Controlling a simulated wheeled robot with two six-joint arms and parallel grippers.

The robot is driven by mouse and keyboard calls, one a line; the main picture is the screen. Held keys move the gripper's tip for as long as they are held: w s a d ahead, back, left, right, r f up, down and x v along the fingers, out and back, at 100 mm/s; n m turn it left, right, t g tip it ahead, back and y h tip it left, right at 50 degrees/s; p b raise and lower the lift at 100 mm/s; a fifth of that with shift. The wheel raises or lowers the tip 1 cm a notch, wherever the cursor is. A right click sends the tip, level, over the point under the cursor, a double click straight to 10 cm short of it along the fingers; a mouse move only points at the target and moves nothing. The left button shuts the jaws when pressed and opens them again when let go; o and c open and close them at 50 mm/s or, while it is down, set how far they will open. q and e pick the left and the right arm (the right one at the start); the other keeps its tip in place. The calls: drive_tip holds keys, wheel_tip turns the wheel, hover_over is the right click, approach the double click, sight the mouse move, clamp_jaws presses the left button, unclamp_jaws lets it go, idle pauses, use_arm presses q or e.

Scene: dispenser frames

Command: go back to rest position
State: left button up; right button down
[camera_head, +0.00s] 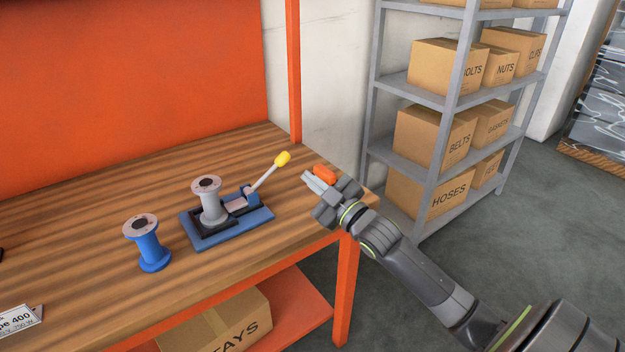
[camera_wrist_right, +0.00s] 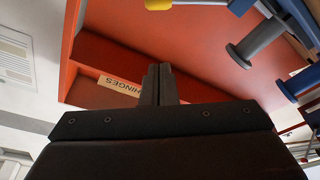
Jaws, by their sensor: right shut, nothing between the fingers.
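My right gripper (camera_head: 308,179) is over the right end of the wooden workbench (camera_head: 100,275), at the right of the dispenser's lever. Its fingers are shut with nothing between them, and they also show together in the right wrist view (camera_wrist_right: 158,84). The dispenser frame (camera_head: 232,228) has a blue base, a grey spool (camera_head: 210,202) standing on it and a lever with a yellow knob (camera_head: 282,158). A blue spool (camera_head: 150,244) stands upright to its left. The yellow knob also shows at the top of the wrist view (camera_wrist_right: 158,4). My left gripper is not in view.
An orange piece (camera_head: 325,174) shows right by my right gripper; I cannot tell whether it touches. An orange post (camera_head: 293,70) rises at the bench's back corner. A grey shelf (camera_head: 400,85) with several cardboard boxes stands behind. Floor at the right is clear.

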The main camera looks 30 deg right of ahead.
idle(0.4)
drive_tip(key=s+a+f+m+g+h, duration=0.1)
drive_tip(key=s+f+m+g+h, duration=0.15)
drive_tip(key=s+f, duration=0.45)
drive_tip(key=s+a+f+m+g+h, duration=0.15)
drive_tip(key=s+f+g, duration=0.25)
drive_tip(key=f, duration=0.4)
drive_tip(key=s+a+f+m+g+h, duration=0.1)
drive_tip(key=s+f+m+g, duration=0.3)
drive_tip(key=s, duration=0.7)
drive_tip(key=s+a+f+m+g, duration=0.2)
drive_tip(key=s+f+g, duration=0.35)
drive_tip(key=s, duration=0.65)
wheel_tip(320, 180, down, 22)
drive_tip(key=d+g+p, duration=0.2)
drive_tip(key=s+a+f, duration=0.1)
drive_tip(key=s+f, duration=1.4)
drive_tip(key=shift+s+a+g+y+p, duration=0.2)
drive_tip(key=shift+a+g+y+p, duration=0.15)
drive_tip(key=shift+g+y+p, duration=0.05)
